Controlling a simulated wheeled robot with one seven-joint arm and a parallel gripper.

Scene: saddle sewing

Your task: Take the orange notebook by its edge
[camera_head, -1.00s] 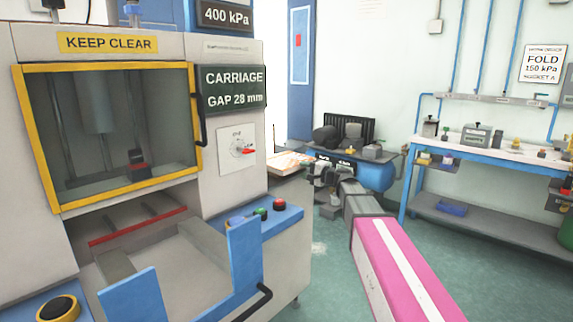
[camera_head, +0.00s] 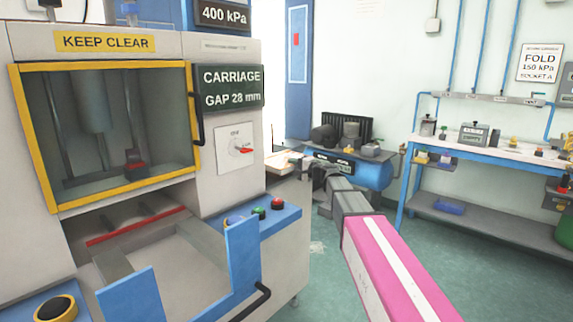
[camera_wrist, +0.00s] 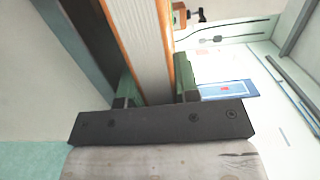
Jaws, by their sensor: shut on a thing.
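The orange notebook (camera_wrist: 145,40) shows edge-on in the wrist view, with thin orange covers on both sides of a thick block of pale pages. My gripper (camera_wrist: 156,86) has one green fingertip on each side of it and is shut on it across its thickness. The notebook runs up and out of the top of the wrist view. In the head view my pink-and-white arm reaches toward the compressor, and my gripper and the notebook are too small and dark there to make out clearly.
A press with a yellow-framed window (camera_head: 120,130) and blue carriage guards (camera_head: 243,262) fills the left. A blue compressor (camera_head: 368,172) stands behind my arm. A blue-legged workbench (camera_head: 480,150) with small devices is at the right. Green floor (camera_head: 500,275) is free between.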

